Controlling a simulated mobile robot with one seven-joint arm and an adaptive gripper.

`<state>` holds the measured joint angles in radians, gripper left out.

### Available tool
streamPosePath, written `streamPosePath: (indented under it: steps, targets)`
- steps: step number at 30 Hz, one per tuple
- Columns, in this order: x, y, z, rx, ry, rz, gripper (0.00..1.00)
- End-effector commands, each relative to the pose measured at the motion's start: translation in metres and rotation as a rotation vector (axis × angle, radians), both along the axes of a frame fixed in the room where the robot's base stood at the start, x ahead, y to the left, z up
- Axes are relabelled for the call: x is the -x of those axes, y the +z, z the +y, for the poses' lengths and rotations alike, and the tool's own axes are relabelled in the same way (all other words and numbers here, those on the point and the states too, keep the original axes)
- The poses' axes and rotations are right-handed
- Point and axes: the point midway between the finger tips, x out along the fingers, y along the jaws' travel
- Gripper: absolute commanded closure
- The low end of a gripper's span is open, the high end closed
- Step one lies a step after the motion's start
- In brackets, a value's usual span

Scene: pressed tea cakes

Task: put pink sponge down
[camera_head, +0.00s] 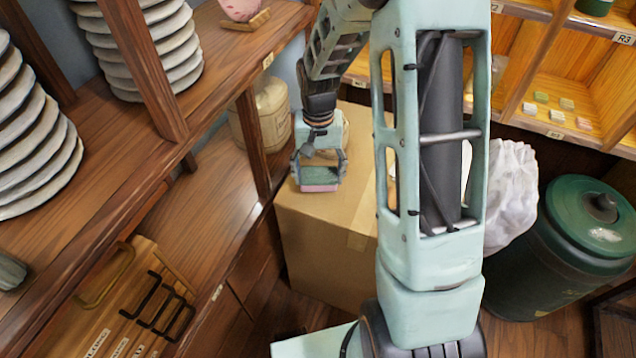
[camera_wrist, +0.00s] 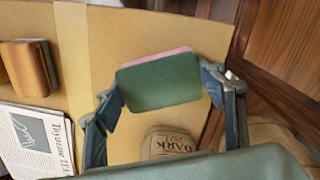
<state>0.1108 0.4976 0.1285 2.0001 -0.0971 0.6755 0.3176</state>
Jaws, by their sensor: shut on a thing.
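The pink sponge (camera_head: 319,187) has a green upper layer and a pink lower layer. In the wrist view the sponge (camera_wrist: 158,84) shows its green face, with a thin pink edge behind. My gripper (camera_head: 319,173) is shut on it, one finger at each short side; the gripper (camera_wrist: 161,86) also shows in the wrist view. The sponge is at the left edge of a cardboard box's (camera_head: 325,250) top, as seen in the head view. I cannot tell whether it touches the box.
In the wrist view, a tan item marked DARK (camera_wrist: 171,144), a brown block (camera_wrist: 28,68) and a printed booklet (camera_wrist: 35,142) lie near the sponge. A wooden shelf (camera_head: 235,60) stands left, a green bin (camera_head: 585,250) right. My arm hides part of the box top.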

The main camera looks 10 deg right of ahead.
Motion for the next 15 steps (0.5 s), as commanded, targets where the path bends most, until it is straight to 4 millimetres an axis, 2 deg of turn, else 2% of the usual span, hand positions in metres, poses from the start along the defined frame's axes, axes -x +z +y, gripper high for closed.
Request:
streamPosePath:
  steps: [3,6,15]
  targets:
    - [-0.001,-0.022,0.002,-0.001,0.000,0.004,0.59]
    - [-0.001,-0.033,0.002,0.000,0.001,0.002,0.59]
    - [-0.002,-0.035,0.002,0.000,0.001,0.000,0.59]
